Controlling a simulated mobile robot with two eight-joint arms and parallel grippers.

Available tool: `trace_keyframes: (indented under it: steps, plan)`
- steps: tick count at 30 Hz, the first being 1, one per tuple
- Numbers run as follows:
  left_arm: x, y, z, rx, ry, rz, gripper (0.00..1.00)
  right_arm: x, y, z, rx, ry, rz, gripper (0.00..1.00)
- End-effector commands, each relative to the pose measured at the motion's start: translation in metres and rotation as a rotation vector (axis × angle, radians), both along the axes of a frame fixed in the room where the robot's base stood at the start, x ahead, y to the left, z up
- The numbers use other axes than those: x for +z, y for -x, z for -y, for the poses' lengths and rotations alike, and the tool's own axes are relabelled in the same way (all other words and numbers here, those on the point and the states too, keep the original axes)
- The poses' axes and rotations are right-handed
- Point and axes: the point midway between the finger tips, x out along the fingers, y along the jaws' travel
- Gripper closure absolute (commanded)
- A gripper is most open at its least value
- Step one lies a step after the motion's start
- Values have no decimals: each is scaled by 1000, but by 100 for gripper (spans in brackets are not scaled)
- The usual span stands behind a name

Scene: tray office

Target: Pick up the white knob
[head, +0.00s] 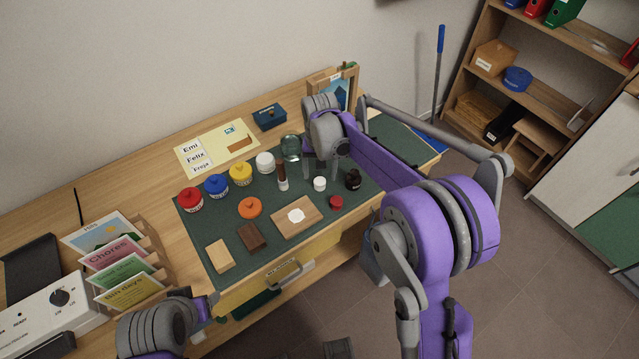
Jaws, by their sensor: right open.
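A small white round piece (320,184), which looks like the white knob, stands on the dark green mat (208,233) on the desk.
Red (191,200), blue (216,186) and yellow (240,174) jars stand at the left. A brown-handled tool (282,178), a dark bottle (353,180) and a red cap (336,202) are close to the white piece. A magnifier-like glass (291,148) stands behind.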

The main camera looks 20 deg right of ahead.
Motion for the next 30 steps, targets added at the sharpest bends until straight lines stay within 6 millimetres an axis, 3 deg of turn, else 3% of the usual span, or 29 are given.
trace_keyframes:
  steps: [6, 15, 28, 30]
  plan:
    - [-1, 0, 0, 0, 0, 0, 37, -30, -2, 1, 0, 0, 0, 22]
    - [-1, 0, 0, 0, 0, 0, 37, -35, -2, 1, 0, 0, 0, 22]
    - [-1, 0, 0, 0, 0, 0, 37, -34, -2, 1, 0, 0, 0, 100]
    - [-1, 0, 0, 0, 0, 0, 37, -34, -2, 1, 0, 0, 0, 100]
